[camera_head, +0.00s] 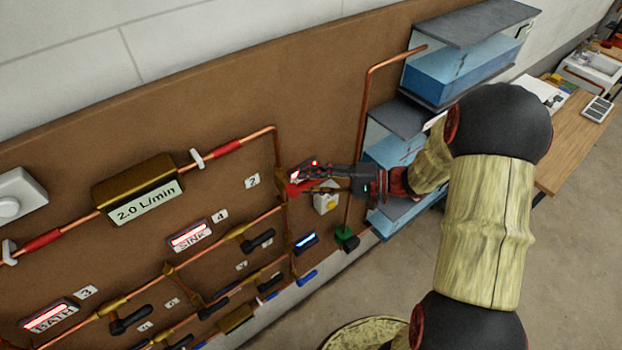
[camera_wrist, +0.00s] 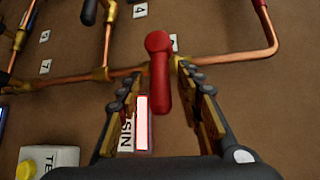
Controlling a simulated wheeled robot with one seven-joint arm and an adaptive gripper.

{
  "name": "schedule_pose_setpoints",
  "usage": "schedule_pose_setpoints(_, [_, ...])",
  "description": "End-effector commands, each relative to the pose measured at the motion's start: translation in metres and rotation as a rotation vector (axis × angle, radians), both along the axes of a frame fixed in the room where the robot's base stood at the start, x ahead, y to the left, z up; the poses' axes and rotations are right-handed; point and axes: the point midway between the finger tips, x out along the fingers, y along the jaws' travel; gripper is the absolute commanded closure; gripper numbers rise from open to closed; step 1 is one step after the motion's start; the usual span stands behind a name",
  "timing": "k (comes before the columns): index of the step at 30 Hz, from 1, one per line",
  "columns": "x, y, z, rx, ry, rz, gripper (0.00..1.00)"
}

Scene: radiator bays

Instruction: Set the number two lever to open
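A red lever (camera_wrist: 159,75) sits on a brass valve in a copper pipe, lying across the pipe line in the wrist view. In the head view its red end (camera_head: 293,190) shows at my gripper's tip. A white tag reading 2 (camera_head: 252,181) is on the board beside it. My gripper (camera_wrist: 163,88) is open, with one finger on each side of the red lever and visible gaps between. In the head view my gripper (camera_head: 310,183) reaches in from the right. A lit sign (camera_wrist: 141,122), partly hidden, lies under the lever and fingers.
Black-handled levers (camera_head: 259,240) and pipes fill the board to the left and below. A white box with a yellow button (camera_head: 327,199) is close below my gripper. A tall copper pipe (camera_head: 362,120) and blue water tanks (camera_head: 466,66) stand to the right.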

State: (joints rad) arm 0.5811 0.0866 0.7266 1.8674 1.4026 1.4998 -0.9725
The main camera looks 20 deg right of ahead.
Motion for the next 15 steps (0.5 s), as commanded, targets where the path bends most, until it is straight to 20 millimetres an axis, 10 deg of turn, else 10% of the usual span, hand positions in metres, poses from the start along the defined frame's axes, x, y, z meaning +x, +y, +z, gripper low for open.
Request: schedule_pose_setpoints(15, [-0.0001, -0.0001, -0.0003, 0.0, 0.0, 0.0, 0.82])
